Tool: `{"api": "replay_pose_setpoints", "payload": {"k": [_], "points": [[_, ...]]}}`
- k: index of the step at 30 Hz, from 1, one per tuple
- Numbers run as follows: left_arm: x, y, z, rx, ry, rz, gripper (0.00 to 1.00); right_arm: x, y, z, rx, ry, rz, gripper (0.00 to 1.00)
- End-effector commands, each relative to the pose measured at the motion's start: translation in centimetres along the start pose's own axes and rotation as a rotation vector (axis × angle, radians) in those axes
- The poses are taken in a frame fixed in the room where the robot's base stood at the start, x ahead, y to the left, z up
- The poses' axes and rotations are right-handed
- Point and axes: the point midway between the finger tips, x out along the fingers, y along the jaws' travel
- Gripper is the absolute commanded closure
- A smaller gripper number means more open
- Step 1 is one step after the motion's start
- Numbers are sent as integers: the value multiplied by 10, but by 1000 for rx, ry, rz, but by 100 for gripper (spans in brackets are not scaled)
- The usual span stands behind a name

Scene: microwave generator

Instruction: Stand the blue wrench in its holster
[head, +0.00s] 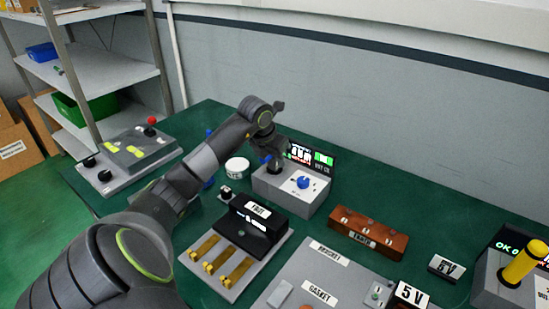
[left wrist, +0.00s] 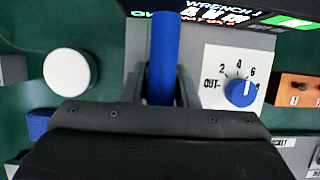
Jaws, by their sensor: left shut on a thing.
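The blue wrench (left wrist: 163,50) shows as an upright blue bar in the left wrist view, between the fingers of my left gripper (left wrist: 163,92). In the head view, my left gripper (head: 272,158) is over the left part of a grey station box (head: 285,196), shut on the wrench, of which only a little blue (head: 265,159) shows. The box has a blue dial knob (head: 303,182) and a lit display (head: 311,156), which reads "WRENCH" in the left wrist view. The holster's opening is hidden, so I cannot tell whether the wrench's lower end is in it. My right gripper is out of view.
A white round jar (head: 237,167) stands left of the box. A black-topped unit with brass hooks (head: 236,252) is in front. A brown block (head: 366,233) lies to the right. A grey control panel (head: 130,159) is at the far left.

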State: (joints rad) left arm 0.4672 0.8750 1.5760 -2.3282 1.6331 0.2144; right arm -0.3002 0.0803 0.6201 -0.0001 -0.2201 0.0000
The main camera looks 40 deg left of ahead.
Motion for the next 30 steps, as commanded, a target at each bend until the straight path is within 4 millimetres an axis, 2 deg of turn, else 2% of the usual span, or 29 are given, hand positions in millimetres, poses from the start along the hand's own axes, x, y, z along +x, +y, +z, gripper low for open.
{"api": "replay_pose_setpoints", "payload": {"k": [26, 27, 30], "points": [[3, 0, -1, 1, -3, 1, 100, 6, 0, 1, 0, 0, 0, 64], [2, 0, 0, 1, -3, 1, 68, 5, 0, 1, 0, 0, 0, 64], [2, 0, 0, 1, -2, 0, 55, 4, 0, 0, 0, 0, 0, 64]]}}
